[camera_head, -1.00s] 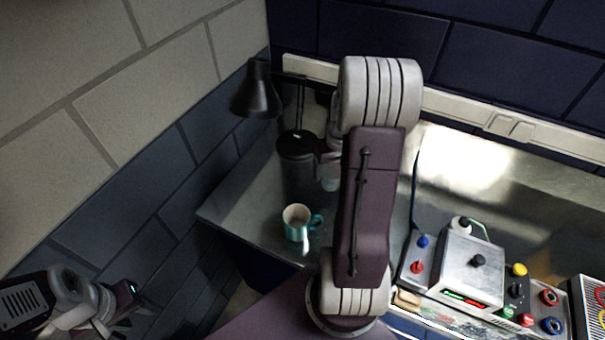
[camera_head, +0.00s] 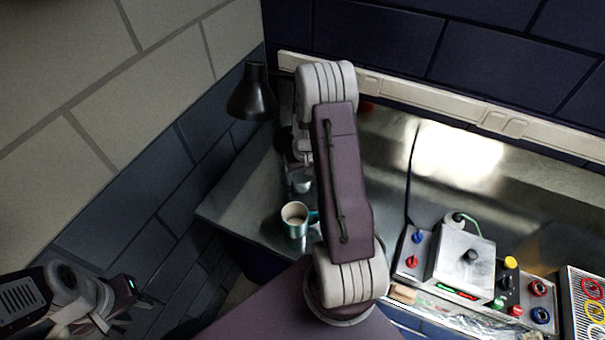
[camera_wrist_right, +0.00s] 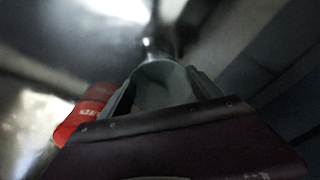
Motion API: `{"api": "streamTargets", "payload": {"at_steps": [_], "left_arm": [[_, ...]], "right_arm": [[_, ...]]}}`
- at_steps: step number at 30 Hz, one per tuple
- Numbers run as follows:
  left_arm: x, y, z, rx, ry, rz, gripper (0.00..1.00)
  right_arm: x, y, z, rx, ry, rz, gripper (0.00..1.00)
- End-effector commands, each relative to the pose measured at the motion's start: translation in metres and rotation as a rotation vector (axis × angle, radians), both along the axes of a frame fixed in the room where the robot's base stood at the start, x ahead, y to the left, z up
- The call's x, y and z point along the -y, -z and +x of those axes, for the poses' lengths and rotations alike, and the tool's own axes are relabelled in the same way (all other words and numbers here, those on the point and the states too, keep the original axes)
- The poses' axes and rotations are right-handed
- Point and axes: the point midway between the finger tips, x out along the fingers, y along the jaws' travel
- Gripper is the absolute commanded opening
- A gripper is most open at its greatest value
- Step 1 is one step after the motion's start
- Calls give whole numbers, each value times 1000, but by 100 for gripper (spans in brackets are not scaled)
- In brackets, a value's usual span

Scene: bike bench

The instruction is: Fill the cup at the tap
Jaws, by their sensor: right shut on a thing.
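My right gripper (camera_wrist_right: 163,88) is shut on a pale grey-green cup (camera_wrist_right: 160,72), seen from behind in the right wrist view. In the head view the held cup (camera_head: 302,185) shows below my right wrist, at the left part of the metal bench, mostly hidden by the arm. A small shiny metal piece (camera_wrist_right: 147,43), perhaps the tap, shows just beyond the cup's rim; the view is blurred. Whether there is water in the cup I cannot tell. My left gripper (camera_head: 135,296) is at the lower left, away from the bench; its jaws are unclear.
A teal mug (camera_head: 294,222) stands near the bench's front edge, close below the held cup. A black lamp (camera_head: 252,95) stands at the back left corner. A red can-like object (camera_wrist_right: 82,115) is beside the held cup. A control box (camera_head: 461,262) sits to the right.

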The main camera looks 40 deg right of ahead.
Motion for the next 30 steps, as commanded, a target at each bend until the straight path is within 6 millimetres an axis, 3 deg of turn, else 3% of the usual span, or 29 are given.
{"api": "streamTargets", "payload": {"at_steps": [6, 7, 9, 21, 23, 30], "left_arm": [[0, 4, 0, 0, 0, 0, 36], [0, 4, 0, 0, 0, 0, 36], [0, 3, 0, 0, 0, 0, 36], [0, 0, 0, 0, 0, 0, 36], [0, 2, 0, 0, 0, 0, 36], [0, 8, 0, 0, 0, 0, 36]], "right_arm": [[0, 5, 0, 0, 0, 0, 28], [0, 5, 0, 0, 0, 0, 75], [0, 4, 0, 0, 0, 0, 94], [0, -4, 0, 2, 0, -1, 94], [0, -13, 0, 3, 0, -1, 94], [-2, -69, -7, 6, -1, -3, 94]]}}
